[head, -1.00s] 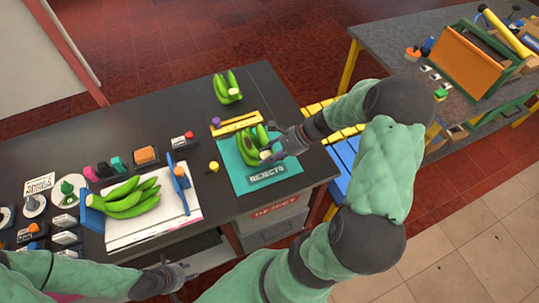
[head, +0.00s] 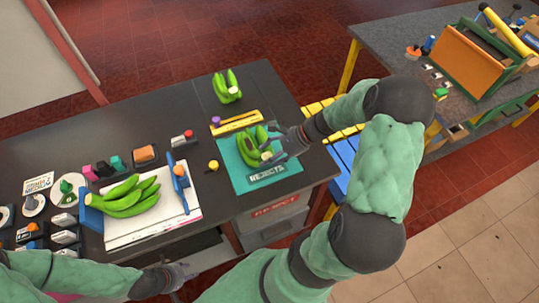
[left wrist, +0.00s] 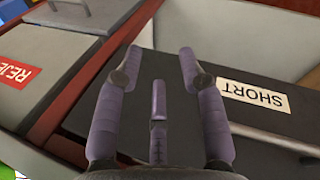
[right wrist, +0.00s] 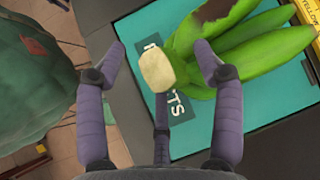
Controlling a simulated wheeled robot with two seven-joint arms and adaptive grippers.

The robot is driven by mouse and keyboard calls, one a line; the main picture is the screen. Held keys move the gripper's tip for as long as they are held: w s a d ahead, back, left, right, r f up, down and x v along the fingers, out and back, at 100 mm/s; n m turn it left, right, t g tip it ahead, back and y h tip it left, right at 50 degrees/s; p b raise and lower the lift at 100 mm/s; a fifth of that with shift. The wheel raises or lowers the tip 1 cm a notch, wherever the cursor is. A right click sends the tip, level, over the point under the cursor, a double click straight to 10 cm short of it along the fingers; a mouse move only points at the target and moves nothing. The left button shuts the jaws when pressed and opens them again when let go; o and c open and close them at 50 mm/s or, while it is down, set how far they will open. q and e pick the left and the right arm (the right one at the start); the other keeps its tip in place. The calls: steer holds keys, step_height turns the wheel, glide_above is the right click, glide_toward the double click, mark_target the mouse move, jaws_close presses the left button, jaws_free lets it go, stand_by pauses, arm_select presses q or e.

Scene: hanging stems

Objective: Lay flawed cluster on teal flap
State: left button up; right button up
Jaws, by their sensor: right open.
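The flawed cluster (head: 250,149) is a bunch of green bananas lying on the teal flap (head: 288,180), which is lettered REJECTS. In the right wrist view the cluster (right wrist: 245,45) shows a dark brown patch and a pale cut crown, with the teal flap (right wrist: 190,142) under it. My right gripper (head: 276,152) is open at the crown end; its fingers (right wrist: 160,58) stand apart either side of the crown and do not visibly press on it. My left gripper (head: 190,274) is open and empty by the table's front edge; its spread fingers also show in the left wrist view (left wrist: 160,58).
Another green bunch (head: 228,88) lies at the back of the dark table. A third bunch (head: 128,196) rests on a white pad (head: 150,225) between blue uprights. A yellow ruler-like bar (head: 236,123) lies behind the flap. A box labelled SHORT (left wrist: 255,95) is below my left gripper.

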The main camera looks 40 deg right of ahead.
steer(key=v, duration=1.2)
